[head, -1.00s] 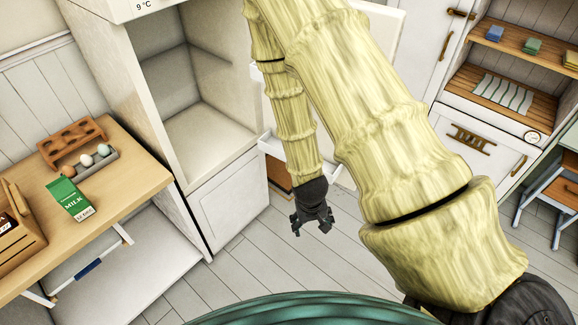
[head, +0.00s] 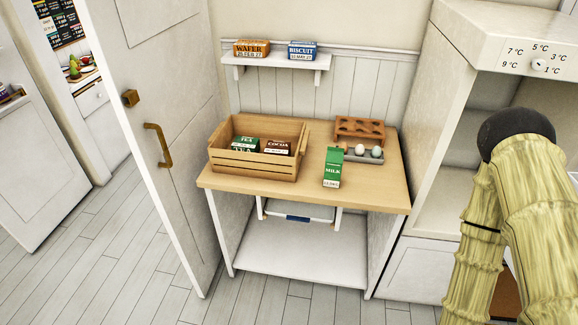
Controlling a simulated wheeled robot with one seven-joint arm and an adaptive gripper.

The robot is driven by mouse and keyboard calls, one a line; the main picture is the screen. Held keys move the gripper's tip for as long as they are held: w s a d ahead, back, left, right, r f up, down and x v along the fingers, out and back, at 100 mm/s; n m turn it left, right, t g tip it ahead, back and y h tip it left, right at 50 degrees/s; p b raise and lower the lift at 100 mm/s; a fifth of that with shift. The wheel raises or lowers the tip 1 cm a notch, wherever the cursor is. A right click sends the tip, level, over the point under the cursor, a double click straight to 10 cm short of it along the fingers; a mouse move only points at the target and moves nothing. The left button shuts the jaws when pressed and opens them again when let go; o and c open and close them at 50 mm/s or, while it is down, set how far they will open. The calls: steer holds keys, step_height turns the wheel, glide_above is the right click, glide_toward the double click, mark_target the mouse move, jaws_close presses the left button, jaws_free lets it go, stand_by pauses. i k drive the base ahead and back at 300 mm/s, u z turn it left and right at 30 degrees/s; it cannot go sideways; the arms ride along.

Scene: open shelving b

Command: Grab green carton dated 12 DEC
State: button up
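A green milk carton (head: 333,168) with a white base band stands upright on the wooden-topped table, right of the wooden crate. Its label reads MILK; the date on its lower band is too small to read. My gripper is outside the head view. Only my pale yellow, bamboo-like arm shows at the right edge, well to the right of the carton and in front of the open cabinet.
A wooden crate (head: 232,164) holds tea and cocoa boxes. A grey egg tray (head: 377,157) and a brown egg rack (head: 360,130) stand behind the carton. A wall shelf (head: 277,61) carries wafer and biscuit boxes. The table's front right top (head: 380,190) is clear. A white door stands open at left.

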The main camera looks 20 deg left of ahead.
mark_target(335, 157)
steer(key=u, duration=3.5)
steer(key=k, duration=1.25)
steer(key=z, duration=1.7)
steer(key=i, duration=0.5)
steer(key=u, duration=0.05)
